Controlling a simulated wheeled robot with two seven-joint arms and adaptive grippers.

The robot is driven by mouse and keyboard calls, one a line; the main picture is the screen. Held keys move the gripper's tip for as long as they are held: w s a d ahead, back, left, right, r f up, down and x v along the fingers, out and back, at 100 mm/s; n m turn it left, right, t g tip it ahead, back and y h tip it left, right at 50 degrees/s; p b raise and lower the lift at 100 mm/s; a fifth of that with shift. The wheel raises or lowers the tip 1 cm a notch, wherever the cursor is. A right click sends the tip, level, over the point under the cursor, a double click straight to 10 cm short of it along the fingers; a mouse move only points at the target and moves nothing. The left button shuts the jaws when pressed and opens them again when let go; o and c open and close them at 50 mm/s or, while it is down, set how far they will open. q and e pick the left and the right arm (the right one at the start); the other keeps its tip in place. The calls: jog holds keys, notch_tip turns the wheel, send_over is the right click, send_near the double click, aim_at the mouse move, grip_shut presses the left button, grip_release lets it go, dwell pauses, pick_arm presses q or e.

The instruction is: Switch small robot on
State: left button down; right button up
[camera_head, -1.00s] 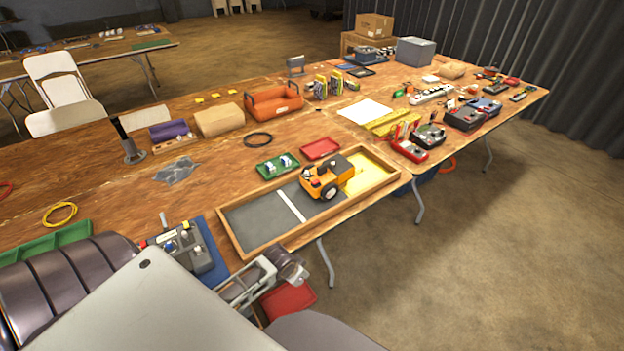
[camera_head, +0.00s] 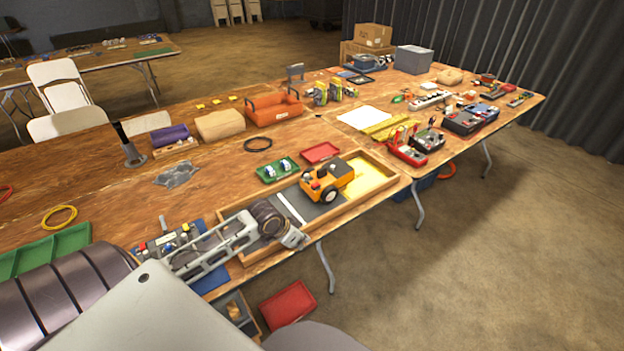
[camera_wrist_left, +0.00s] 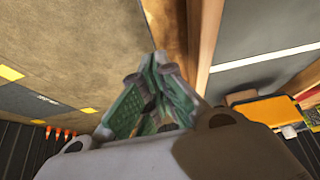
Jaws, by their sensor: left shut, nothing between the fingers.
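The small robot (camera_head: 328,179) is an orange and yellow wheeled toy with a dark wheel on its near side. It stands in the wooden-framed tray (camera_head: 371,207), between the grey floor part and the yellow part. Its orange body (camera_wrist_left: 268,110) also shows at the right of the left wrist view. My left gripper (camera_head: 296,240) is at the tray's near edge, left of and nearer than the small robot, and apart from it. Its greenish fingers (camera_wrist_left: 158,65) are shut and empty in the left wrist view, beside the tray wall. I cannot make out a switch. My right gripper is not in view.
A control box (camera_head: 165,246) stands left of the tray, partly behind my arm. A green tray (camera_head: 277,170) and a red tray (camera_head: 319,152) lie behind the tray. A red bin (camera_head: 287,304) sits below the table edge. The floor at right is clear.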

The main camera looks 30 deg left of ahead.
pick_arm(q)
jog(key=w+a+r+t, duration=0.1)
jog(key=w+a+r, duration=0.2)
jog(key=r, duration=0.4)
jog(key=w+a+r+t, duration=0.1)
jog(key=w+a+r, duration=0.2)
jog(key=r, duration=0.4)
jog(key=w+a+r+h, duration=0.1)
jog(key=w+a+r, duration=0.2)
jog(key=w+r, duration=0.2)
notch_tip(320, 180, up, 3)
jog(key=shift+w+a+r+t+b, duration=0.1)
jog(key=shift+w+a+t+b, duration=0.2)
jog(key=shift+t, duration=0.1)
jog(key=shift+w+f, duration=0.15)
jog(key=shift+f, duration=0.05)
send_over(315, 184)
jog(key=s, duration=0.1)
jog(key=shift+m, duration=0.3)
jog(key=shift+s+a+f, duration=0.1)
jog(key=shift+a+f, duration=0.05)
jog(key=shift+f, duration=1.5)
jog(key=shift+s+a+f, duration=0.1)
jog(key=shift+f, duration=3.7)
jog(key=shift+f, duration=0.1)
